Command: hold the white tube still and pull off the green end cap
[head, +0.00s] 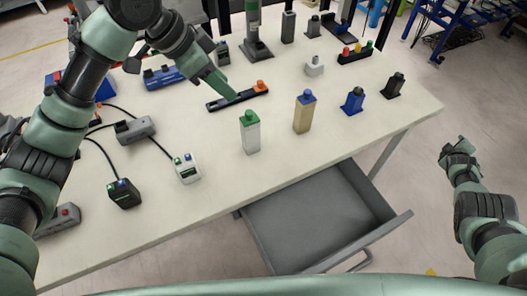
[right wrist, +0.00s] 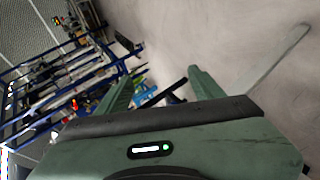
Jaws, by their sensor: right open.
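The white tube (head: 251,138) with its green end cap (head: 249,117) stands upright on the table, left of a tan tube (head: 303,117) with a blue cap. The cap sits on top of the tube. My left gripper (head: 230,95) is above and left of the tube, over a black bar with an orange end, apart from the tube; its fingers overlap in view, so their gap is unclear. My right gripper (head: 460,145) is off the table at the right, far from the tube. In the right wrist view its fingers (right wrist: 160,85) are apart, with nothing between them.
The black bar (head: 238,98) lies behind the tube. Blue (head: 352,101) and black (head: 393,86) pieces stand to the right. A white box (head: 186,168) is front left. A grey drawer (head: 300,225) hangs open below the table's front edge.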

